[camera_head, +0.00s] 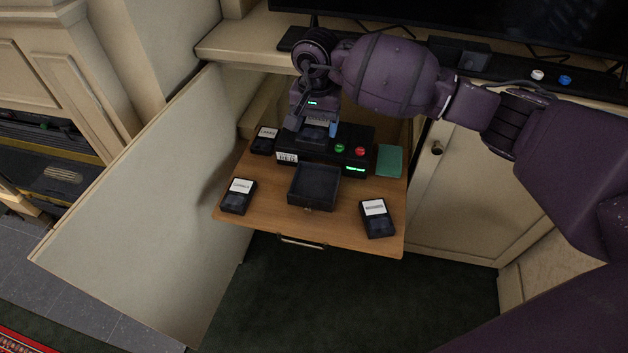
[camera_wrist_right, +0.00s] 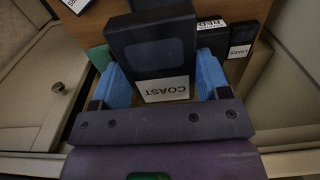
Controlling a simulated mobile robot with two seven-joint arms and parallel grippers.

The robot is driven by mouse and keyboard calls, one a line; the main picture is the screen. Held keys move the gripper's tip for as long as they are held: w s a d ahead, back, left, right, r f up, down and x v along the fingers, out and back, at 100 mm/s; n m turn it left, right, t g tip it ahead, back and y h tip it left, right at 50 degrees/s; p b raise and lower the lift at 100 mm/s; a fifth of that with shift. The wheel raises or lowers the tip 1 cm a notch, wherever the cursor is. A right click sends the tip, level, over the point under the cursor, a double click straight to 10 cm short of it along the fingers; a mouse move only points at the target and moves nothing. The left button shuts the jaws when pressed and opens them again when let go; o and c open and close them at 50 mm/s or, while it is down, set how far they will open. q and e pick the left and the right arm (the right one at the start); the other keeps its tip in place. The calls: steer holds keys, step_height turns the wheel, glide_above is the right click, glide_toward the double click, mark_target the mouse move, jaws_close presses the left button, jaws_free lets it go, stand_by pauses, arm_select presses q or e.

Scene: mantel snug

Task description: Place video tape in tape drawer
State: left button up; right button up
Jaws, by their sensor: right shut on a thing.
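My right gripper (camera_head: 318,122) is shut on a black video tape (camera_head: 313,133), holding it above the black tape machine. In the right wrist view the tape (camera_wrist_right: 153,45) sits between the blue fingertips of my right gripper (camera_wrist_right: 163,82), and its white label reads COAST. The tape drawer (camera_head: 315,185), an open dark tray with a low rim, sticks out in front of the machine and looks empty. The held tape is behind the drawer in the head view, not over it. My left gripper is not in view.
The black machine (camera_head: 356,143) has green and red buttons and stands on a pulled-out wooden shelf (camera_head: 345,222). Loose tapes lie left (camera_head: 239,196), back left (camera_head: 264,140) and right (camera_head: 377,218). A green box (camera_head: 389,161) stands right. The open cabinet door (camera_head: 140,205) flanks the left.

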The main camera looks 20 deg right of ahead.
steer(key=b, duration=0.2)
glide_toward(315, 186)
steer(key=shift+f, duration=0.55)
step_height(315, 186, down, 5)
steer(key=shift+s+r+b, duration=0.1)
steer(key=shift+b, duration=0.65)
steer(key=shift+f, duration=0.4)
steer(key=shift+r, duration=0.1)
steer(key=shift+f, duration=0.2)
steer(key=o, duration=0.7)
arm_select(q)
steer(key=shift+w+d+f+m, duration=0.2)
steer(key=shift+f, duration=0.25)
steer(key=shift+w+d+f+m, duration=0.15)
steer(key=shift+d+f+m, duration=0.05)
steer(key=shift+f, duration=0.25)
arm_select(e)
steer(key=shift+o, duration=0.3)
